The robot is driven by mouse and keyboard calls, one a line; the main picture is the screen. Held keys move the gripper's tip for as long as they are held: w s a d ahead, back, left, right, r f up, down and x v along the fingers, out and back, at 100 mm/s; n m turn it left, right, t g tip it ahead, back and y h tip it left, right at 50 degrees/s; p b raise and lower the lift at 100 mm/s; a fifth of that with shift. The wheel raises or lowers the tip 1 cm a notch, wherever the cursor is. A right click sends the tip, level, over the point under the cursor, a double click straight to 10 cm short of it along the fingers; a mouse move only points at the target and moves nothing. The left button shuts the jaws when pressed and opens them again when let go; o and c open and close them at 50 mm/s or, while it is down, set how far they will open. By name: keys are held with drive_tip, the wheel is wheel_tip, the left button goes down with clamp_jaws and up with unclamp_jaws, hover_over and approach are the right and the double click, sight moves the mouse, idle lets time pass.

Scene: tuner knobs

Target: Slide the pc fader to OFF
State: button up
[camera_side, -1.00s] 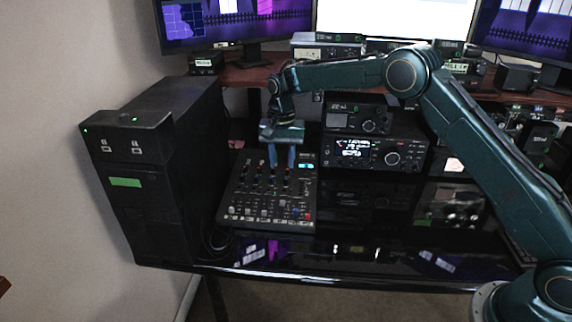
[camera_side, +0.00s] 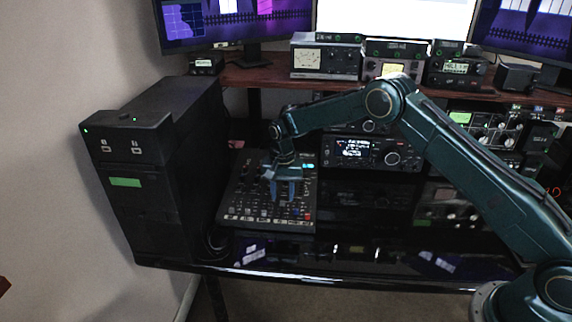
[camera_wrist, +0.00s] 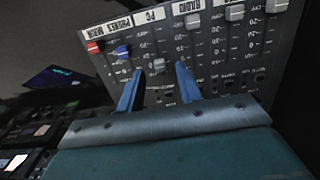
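The black mixer (camera_side: 242,200) lies on the desk, left of centre in the side view. In the wrist view, its white PC label (camera_wrist: 150,15) is at the top. The grey pc fader cap (camera_wrist: 158,65) sits partway along its slot, farther from the label strip than the caps in the columns to its right. My gripper (camera_side: 284,198) is low over the mixer. In the wrist view, my gripper (camera_wrist: 160,72) is open, with one blue finger on each side of the pc fader cap. I cannot tell whether either finger touches it.
A grey radio fader cap (camera_wrist: 192,21) is right of the pc column. A red knob (camera_wrist: 94,47) and a blue knob (camera_wrist: 122,51) are to its left. A black computer tower (camera_side: 150,165) stands left of the mixer, and a radio unit (camera_side: 352,152) stands behind right.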

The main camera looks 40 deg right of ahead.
sight(283, 203)
drive_tip(key=shift+f, duration=1.05)
clamp_jaws()
